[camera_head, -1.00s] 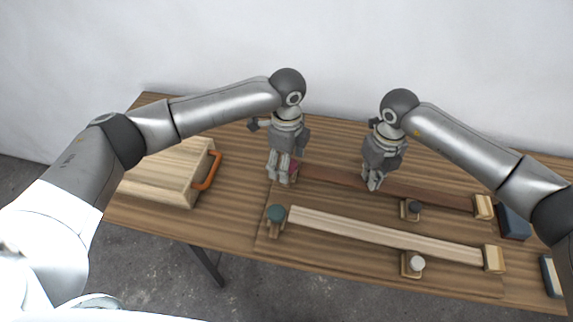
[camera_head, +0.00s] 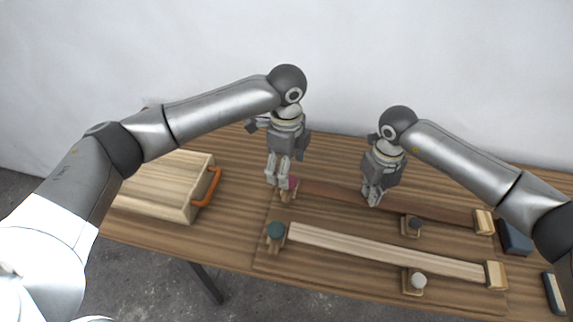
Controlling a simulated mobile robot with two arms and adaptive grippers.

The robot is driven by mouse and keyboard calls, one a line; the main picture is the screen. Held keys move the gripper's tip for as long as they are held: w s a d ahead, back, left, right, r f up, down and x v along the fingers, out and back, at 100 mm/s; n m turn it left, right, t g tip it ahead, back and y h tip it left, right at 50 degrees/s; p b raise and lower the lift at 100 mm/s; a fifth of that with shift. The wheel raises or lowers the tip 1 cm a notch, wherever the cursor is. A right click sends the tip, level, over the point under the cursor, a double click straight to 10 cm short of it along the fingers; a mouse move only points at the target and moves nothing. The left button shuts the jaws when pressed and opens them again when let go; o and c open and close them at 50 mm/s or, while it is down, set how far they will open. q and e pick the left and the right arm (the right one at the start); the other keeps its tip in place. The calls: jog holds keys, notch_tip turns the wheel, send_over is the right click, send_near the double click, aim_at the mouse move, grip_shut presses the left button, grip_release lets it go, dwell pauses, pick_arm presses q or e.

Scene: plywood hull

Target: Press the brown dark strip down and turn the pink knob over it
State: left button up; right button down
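The brown dark strip (camera_head: 437,211) lies along the back of the board, its right end at a pale wooden block (camera_head: 484,221). My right gripper (camera_head: 372,200) points down with its fingers together, fingertips at the strip near its middle; they appear to touch it. The pink knob (camera_head: 293,184) sits on a small wooden block (camera_head: 288,196) at the strip's left end. My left gripper (camera_head: 277,184) points down just left of the knob, fingers slightly apart and partly covering it. I cannot tell whether they touch the knob.
A pale strip (camera_head: 385,245) lies in front, with a green knob (camera_head: 276,230) at its left end. Dark (camera_head: 414,223) and white (camera_head: 418,280) knobs stand on small blocks nearby. A wooden case (camera_head: 160,188) with orange handle is left; a dark blue block (camera_head: 515,238) is right.

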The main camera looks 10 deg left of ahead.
jog(key=shift+r, duration=0.15)
pick_arm(q)
jog(key=shift+r+p, duration=1.7)
pick_arm(e)
jog(key=shift+r, duration=3.35)
jog(key=shift+r, duration=0.1)
pick_arm(q)
notch_tip(320, 180, up, 2)
jog(key=shift+r+p, duration=0.15)
jog(key=shift+p, duration=1)
pick_arm(e)
notch_tip(320, 180, up, 5)
jog(key=shift+f, duration=0.1)
